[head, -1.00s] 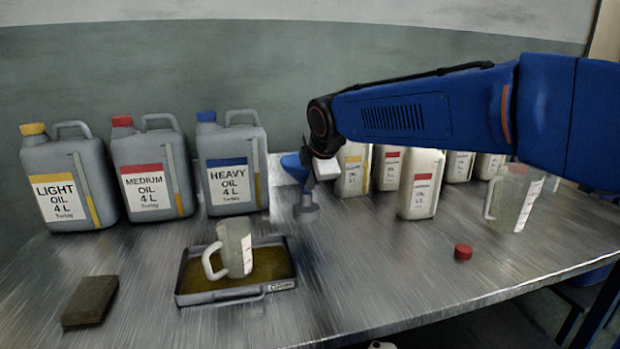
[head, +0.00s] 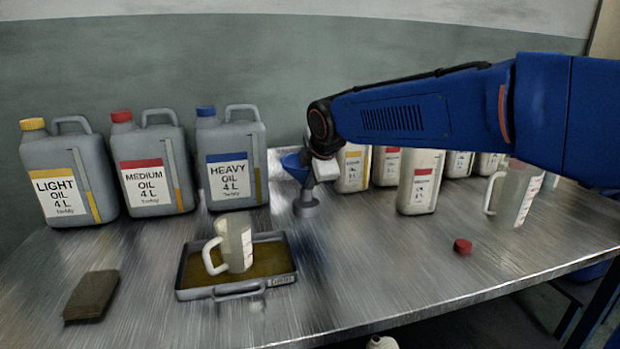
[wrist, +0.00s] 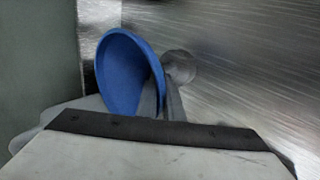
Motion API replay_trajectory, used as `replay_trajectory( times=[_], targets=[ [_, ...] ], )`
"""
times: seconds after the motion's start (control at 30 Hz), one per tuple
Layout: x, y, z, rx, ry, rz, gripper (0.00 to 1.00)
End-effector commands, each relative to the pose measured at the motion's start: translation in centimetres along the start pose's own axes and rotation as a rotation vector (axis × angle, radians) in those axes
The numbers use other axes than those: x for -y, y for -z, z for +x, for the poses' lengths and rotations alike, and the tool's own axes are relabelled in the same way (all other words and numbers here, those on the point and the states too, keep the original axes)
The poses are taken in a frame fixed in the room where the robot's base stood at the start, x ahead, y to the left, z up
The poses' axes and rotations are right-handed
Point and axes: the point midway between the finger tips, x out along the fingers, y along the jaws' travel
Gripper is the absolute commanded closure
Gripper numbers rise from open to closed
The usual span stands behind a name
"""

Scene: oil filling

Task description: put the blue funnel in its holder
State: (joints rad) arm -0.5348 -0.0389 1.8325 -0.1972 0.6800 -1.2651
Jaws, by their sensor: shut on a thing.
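The blue funnel (head: 293,166) is at my gripper (head: 313,173), in front of a pale panel near the back of the table. Its wide mouth appears tilted in the wrist view (wrist: 128,72). My gripper (wrist: 162,102) is shut on the funnel, with its grey fingers close beside the cone. A grey stand-like piece with a round foot (head: 306,209) shows directly below the funnel; it looks like the holder. A round grey part (wrist: 180,66) shows beyond the fingers in the wrist view. The funnel's spout is hidden, and I cannot tell whether it sits in the holder.
Three grey oil cans, including the heavy oil can (head: 232,160), stand at left. Another jug (head: 238,245) stands in a tray (head: 190,293). A red cap (head: 463,246) and brown block (head: 92,296) lie in front.

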Motion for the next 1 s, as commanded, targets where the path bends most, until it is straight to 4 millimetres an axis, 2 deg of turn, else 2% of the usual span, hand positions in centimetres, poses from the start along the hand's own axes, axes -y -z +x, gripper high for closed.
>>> replay_trajectory(
  times=[0.37,0.4,0.5,0.83,1.0],
  targets=[
    [0.3,0.0,0.3,0.0,0.0,0.0,1.0],
    [0.3,0.0,0.3,0.0,0.0,0.0,0.91],
    [0.3,0.0,0.3,0.0,0.0,0.0,0.71],
    [0.2,0.0,0.1,0.0,0.0,0.0,0.71],
    [0.2,0.0,-1.7,-0.001,-0.003,0.0,0.71]
  ],
)
